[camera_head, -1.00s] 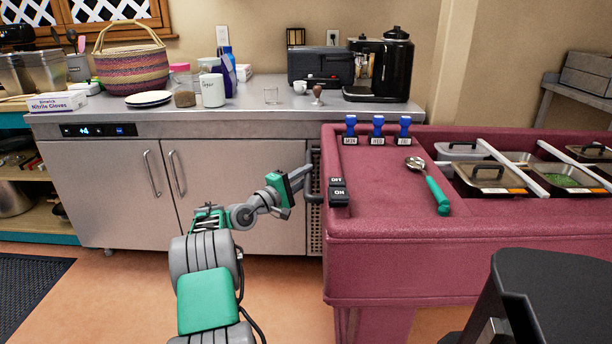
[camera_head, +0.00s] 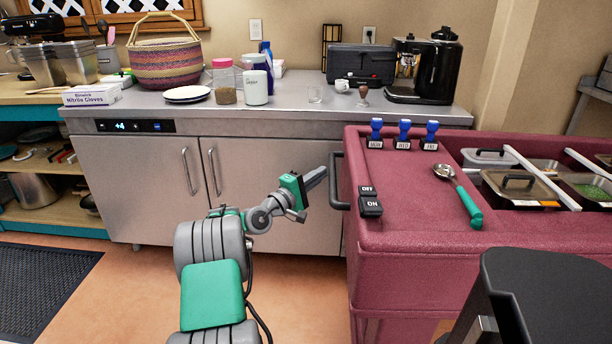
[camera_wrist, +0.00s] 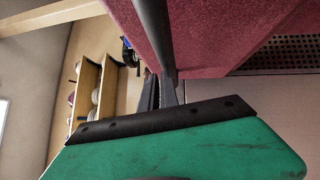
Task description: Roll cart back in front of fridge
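The maroon cart (camera_head: 400,265) stands at the right, its left end overlapping the front of the counter fridge (camera_head: 140,190). The fridge is steel, with two doors and a +4 display. The cart's dark handle (camera_head: 338,190) sticks out from its left end. My gripper (camera_head: 323,174) is at the upper part of this handle. In the wrist view the dark handle bar (camera_wrist: 155,35) runs down to my narrow, close-set gripper fingers (camera_wrist: 160,92). They appear to touch or overlap it, but whether they are closed around it is unclear.
The cart top carries blue-handled stamps (camera_head: 403,134), an on/off switch (camera_head: 370,200), a green-handled scoop (camera_head: 460,195) and lidded food pans (camera_head: 516,190). A black object (camera_head: 540,300) stands at the front right. The floor (camera_head: 130,285) before the fridge's left part is open.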

